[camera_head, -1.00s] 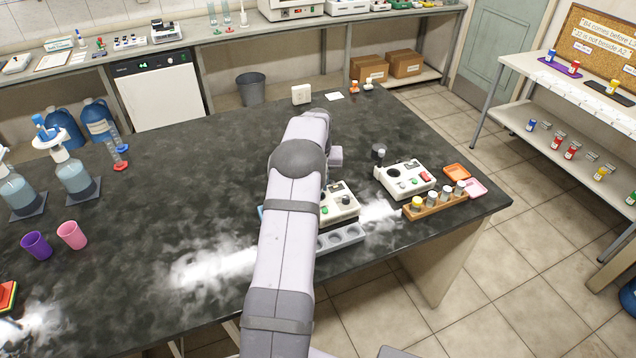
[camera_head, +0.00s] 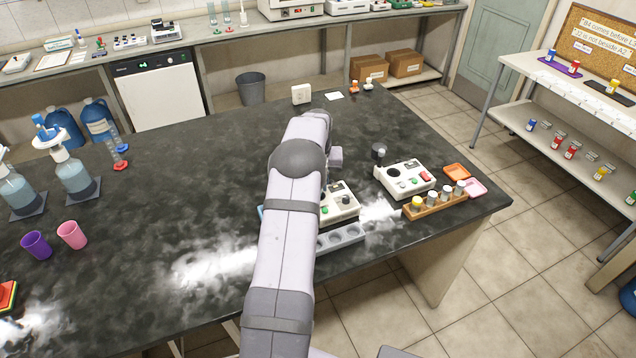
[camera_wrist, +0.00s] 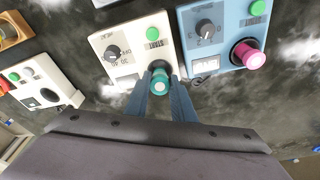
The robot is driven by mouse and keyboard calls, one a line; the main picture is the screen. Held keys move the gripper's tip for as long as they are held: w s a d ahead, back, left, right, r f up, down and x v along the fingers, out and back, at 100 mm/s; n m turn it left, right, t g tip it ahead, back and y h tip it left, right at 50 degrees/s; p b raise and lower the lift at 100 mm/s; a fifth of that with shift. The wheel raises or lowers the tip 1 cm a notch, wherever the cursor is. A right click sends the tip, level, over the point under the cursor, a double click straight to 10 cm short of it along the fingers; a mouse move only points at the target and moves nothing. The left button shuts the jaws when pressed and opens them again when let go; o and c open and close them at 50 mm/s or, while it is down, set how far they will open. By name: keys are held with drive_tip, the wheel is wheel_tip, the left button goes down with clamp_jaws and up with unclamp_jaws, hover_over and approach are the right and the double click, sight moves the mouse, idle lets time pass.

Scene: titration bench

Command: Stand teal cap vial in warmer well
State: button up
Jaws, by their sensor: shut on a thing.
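The teal cap vial (camera_wrist: 160,83) shows in the wrist view, its cap facing the camera. My gripper (camera_wrist: 159,88) is shut on it, with one blue-grey finger on each side. The vial is over the lower right of a white warmer unit (camera_wrist: 105,41) with a dark dial and a green START button. The cap hides most of the well, so I cannot tell how deep the vial sits. In the head view my arm covers the gripper and the vial; part of a white unit (camera_head: 345,208) shows right of the arm.
A blue unit (camera_wrist: 206,20) holding a pink cap vial (camera_wrist: 247,55) stands close to the right. Another white unit (camera_head: 408,178) and a wooden rack (camera_head: 424,211) with several vials stand on the bench's right side. A grey block with wells (camera_head: 350,237) lies at the front.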

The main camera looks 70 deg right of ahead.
drive_tip(key=shift+f+b, duration=0.85)
drive_tip(key=shift+f, duration=0.7)
idle(1.6)
drive_tip(key=o, duration=1.3)
drive_tip(key=shift+o, duration=0.2)
drive_tip(key=shift+r, duration=0.1)
drive_tip(key=shift+r+p, duration=2)
drive_tip(key=shift+r, duration=0.95)
